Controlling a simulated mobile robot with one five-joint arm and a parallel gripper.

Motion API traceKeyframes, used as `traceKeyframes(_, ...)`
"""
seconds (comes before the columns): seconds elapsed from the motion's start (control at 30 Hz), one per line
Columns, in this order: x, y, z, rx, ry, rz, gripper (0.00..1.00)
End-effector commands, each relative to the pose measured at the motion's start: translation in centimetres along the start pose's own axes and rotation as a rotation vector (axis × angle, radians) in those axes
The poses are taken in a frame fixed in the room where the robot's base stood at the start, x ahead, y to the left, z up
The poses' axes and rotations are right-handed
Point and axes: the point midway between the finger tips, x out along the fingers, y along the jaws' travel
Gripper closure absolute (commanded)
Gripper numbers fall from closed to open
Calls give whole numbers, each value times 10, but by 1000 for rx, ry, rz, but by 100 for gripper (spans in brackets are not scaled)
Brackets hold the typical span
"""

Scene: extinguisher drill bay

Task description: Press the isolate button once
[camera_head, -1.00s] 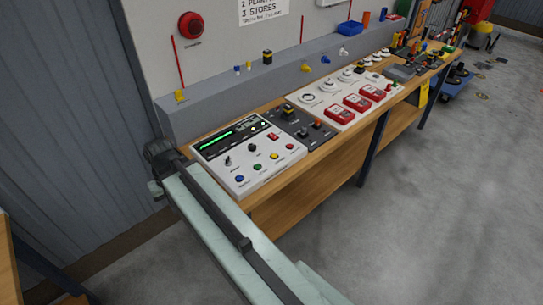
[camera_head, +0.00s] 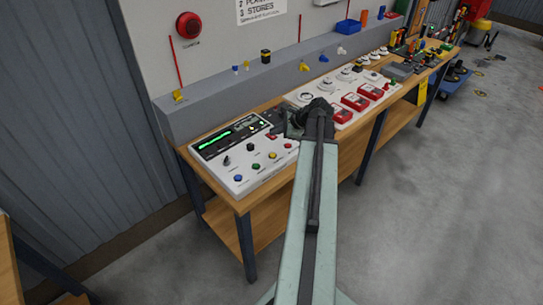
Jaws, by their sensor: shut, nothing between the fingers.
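A white control panel (camera_head: 215,170) with a dark screen and green trace lies at the near end of the bench. Along its front edge are a blue button (camera_head: 238,178), a green button (camera_head: 257,167), a yellow button (camera_head: 272,156) and a red button (camera_head: 288,145). Their labels are too small to read, so I cannot tell which one is the isolate button. My gripper (camera_head: 293,130) is shut and empty, over the dark panel just right of the white one. My arm hides most of that dark panel. I cannot tell how high the gripper is.
A white board with red call points (camera_head: 354,102) lies farther along the wooden bench (camera_head: 257,194). A grey ledge (camera_head: 205,110) with small coloured parts runs behind. A red alarm (camera_head: 188,25) is on the wall.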

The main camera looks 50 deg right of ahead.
Motion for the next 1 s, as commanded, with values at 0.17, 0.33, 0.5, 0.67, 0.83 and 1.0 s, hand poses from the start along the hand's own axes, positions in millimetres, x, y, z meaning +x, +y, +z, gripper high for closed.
traceKeyframes(0.17, 1, 1, 1, -3, 0, 2, 100)
traceKeyframes(0.33, 6, 5, -3, -4, 0, 3, 100)
traceKeyframes(0.5, 20, 14, -12, -5, 0, 3, 100)
traceKeyframes(0.67, 37, 27, -25, -6, 0, 4, 100)
traceKeyframes(0.83, 55, 40, -37, -6, 0, 4, 100)
traceKeyframes(1.0, 64, 46, -44, -6, -1, 4, 100)
